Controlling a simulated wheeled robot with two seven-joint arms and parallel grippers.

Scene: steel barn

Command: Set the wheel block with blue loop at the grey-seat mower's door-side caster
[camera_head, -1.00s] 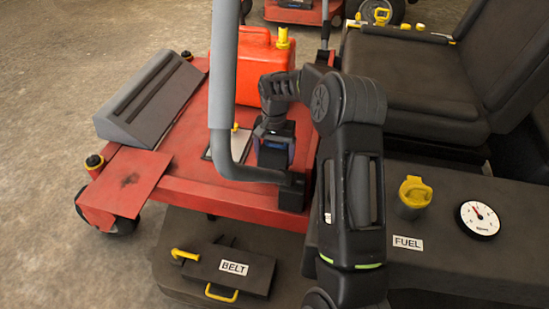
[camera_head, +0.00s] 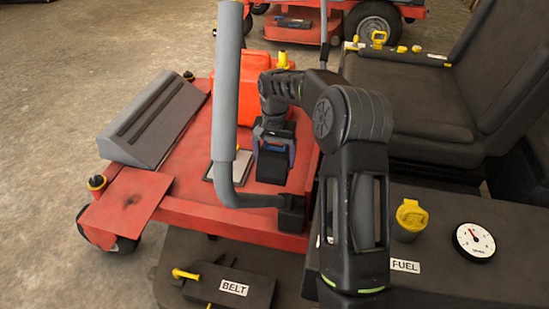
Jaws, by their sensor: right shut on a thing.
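My right gripper (camera_head: 273,138) hangs above the red front deck (camera_head: 190,190) of the near mower, behind the grey lever bar. It is shut on a dark block with blue at its top (camera_head: 272,165), which looks like the wheel block with blue loop. The jaws partly cover the blue part. The near mower has a dark seat (camera_head: 410,105). My left gripper is not in view.
A grey footrest wedge (camera_head: 155,120), red fuel can (camera_head: 262,80) and pale plate (camera_head: 228,163) are on the deck. Another red mower (camera_head: 300,25) stands behind. Concrete floor at left is clear.

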